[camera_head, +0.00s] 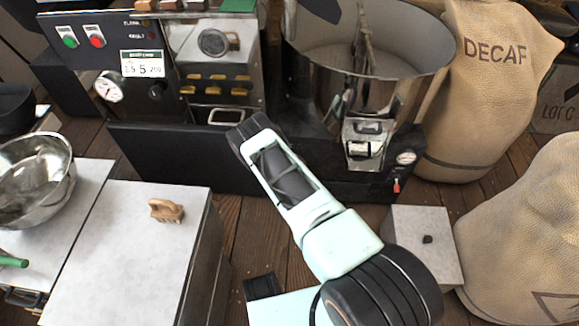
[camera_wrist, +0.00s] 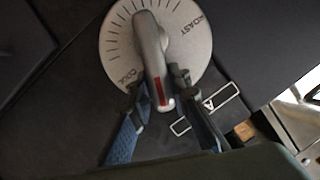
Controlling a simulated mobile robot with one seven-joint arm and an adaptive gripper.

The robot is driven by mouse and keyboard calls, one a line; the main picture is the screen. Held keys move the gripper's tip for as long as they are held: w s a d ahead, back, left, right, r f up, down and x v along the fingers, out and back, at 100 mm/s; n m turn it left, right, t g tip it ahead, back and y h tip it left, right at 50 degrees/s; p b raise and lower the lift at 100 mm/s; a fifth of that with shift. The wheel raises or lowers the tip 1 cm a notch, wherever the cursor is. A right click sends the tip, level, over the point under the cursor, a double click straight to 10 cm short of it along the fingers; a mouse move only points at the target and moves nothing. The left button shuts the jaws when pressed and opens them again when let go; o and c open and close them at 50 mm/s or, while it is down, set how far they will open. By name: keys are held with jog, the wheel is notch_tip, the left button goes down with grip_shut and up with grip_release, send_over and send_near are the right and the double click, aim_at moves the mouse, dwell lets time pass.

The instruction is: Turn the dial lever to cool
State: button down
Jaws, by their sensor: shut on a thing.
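In the wrist view, a round silver dial (camera_wrist: 117,48) with tick marks is fixed on a dark panel. "ROAST" is printed at its upper right and "COOL" at its lower left. A grey dial lever (camera_wrist: 149,45) crosses its face, its red-marked end pointing down and slightly right, to the right of the "COOL" lettering. My gripper (camera_wrist: 160,88) has one blue finger on each side of the lever's end and is shut on it. In the head view my arm reaches to the machine's front; the gripper's fingers and this dial cannot be made out there.
The roasting machine has a control panel (camera_head: 170,55) at left and a round metal drum (camera_head: 330,60) at right. A "DECAF" sack (camera_head: 490,85) stands right of it. A grey-topped cabinet (camera_head: 120,255) and metal bowl (camera_head: 35,175) are at left. A small grey box (camera_head: 415,225) stands at right.

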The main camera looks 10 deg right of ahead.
jog(key=shift+d+f+m, duration=0.1)
jog(key=shift+d+m, duration=0.15)
jog(key=shift+m, duration=0.15)
jog(key=shift+s+y, duration=0.1)
jog(key=shift+y, duration=0.2)
jog(key=c, duration=1.8)
grip_release()
notch_tip(320, 180, up, 10)
jog(key=shift+f, duration=0.1)
